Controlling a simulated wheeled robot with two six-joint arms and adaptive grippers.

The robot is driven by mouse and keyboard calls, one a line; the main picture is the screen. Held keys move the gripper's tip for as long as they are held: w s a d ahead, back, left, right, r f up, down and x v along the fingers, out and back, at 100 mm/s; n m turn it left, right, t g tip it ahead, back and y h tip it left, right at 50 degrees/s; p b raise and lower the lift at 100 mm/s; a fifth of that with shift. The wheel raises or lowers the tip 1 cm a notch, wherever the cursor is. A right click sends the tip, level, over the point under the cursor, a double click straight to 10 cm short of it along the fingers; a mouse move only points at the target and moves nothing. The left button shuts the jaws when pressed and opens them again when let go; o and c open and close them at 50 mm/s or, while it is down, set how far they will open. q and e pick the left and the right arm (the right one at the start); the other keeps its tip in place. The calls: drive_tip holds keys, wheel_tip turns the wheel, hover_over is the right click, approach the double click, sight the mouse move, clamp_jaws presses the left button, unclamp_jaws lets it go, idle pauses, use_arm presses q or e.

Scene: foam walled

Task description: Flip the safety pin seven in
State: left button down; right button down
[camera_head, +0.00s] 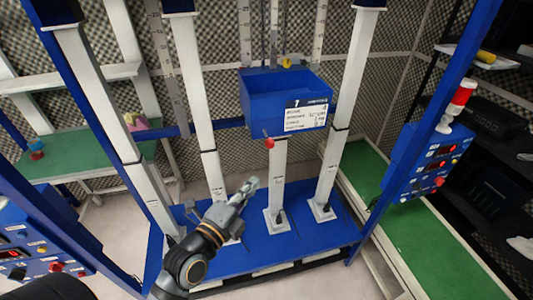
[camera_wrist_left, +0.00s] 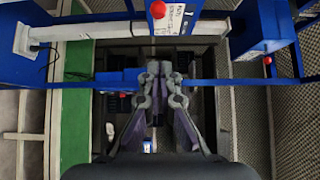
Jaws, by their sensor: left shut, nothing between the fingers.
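A blue box (camera_head: 270,95) with a white label marked 7 sits at the top of a white post in the head view. A pin with a red ball end (camera_head: 269,143) sticks out just below the box. In the left wrist view a red ball (camera_wrist_left: 158,9) shows at the top edge by a white label; it looks like the same pin. My left gripper (camera_head: 250,186) is below and left of the pin, apart from it. In the left wrist view its fingers (camera_wrist_left: 160,68) are together and empty. My right gripper is in neither view.
White posts (camera_head: 195,80) stand on a blue base (camera_head: 260,258). A blue control box (camera_head: 432,160) with a red and white lamp (camera_head: 456,105) is at right. A green bench (camera_head: 425,235) runs along the right. Another control box (camera_head: 45,250) is at lower left.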

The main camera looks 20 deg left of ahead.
sight(274, 145)
use_arm(q)
drive_tip(key=w, duration=0.4)
drive_tip(key=w+b, duration=0.1)
drive_tip(key=w, duration=0.3)
drive_tip(key=w+b, duration=0.1)
drive_tip(key=w, duration=0.4)
drive_tip(key=shift+a, duration=0.25)
drive_tip(key=shift+d, duration=0.1)
